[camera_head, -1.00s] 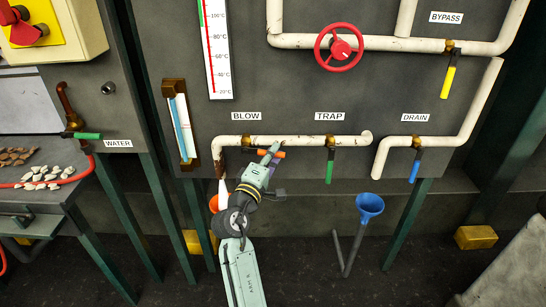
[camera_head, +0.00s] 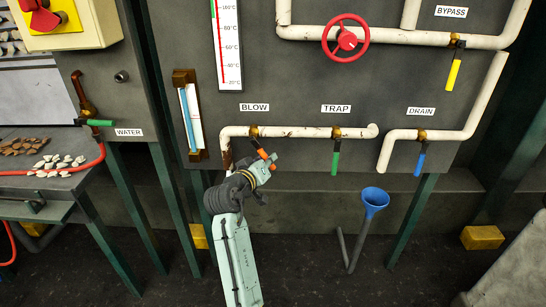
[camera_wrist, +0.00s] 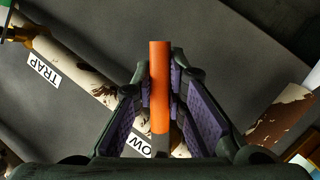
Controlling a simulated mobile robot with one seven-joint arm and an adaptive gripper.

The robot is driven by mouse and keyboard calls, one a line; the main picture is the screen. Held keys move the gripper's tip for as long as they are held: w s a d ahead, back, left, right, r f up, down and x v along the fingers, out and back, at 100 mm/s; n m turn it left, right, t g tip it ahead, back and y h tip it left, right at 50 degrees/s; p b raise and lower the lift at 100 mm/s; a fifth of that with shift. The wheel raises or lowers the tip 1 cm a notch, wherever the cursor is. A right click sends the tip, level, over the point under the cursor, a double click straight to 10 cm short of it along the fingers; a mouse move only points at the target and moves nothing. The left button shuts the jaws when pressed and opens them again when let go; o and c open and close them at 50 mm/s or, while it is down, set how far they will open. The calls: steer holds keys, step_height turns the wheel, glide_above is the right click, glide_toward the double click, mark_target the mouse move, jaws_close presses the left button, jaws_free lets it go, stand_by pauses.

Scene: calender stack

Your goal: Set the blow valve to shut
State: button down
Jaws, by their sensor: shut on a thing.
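The blow valve (camera_head: 253,131) sits on the white pipe under the BLOW label (camera_head: 254,107). Its orange handle (camera_head: 261,152) slants down and to the right from the valve body, between level and straight down. My gripper (camera_head: 270,163) is shut on this handle from below. In the wrist view the orange handle (camera_wrist: 159,70) stands between the purple-padded fingers of my gripper (camera_wrist: 161,95). The valve's body is hidden there by the handle and fingers.
The green trap handle (camera_head: 335,158) hangs down close on the right. The blue drain handle (camera_head: 420,165) and yellow bypass handle (camera_head: 453,74) are farther right. A blue funnel (camera_head: 374,199) stands below. The wall panel lies close behind the pipe.

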steer(key=shift+a+f+m+g+y+p, duration=0.2)
steer(key=shift+a+f+m+g+y, duration=0.1)
steer(key=shift+a+m+y, duration=0.7)
steer(key=shift+a+f+m+g+y+p, duration=0.25)
steer(key=shift+a+m+y, duration=0.35)
steer(key=shift+a+m, duration=0.65)
steer(key=c, duration=1.6)
jaws_free()
steer(key=shift+d, duration=0.1)
steer(key=v, duration=1.2)
steer(key=shift+f, duration=0.1)
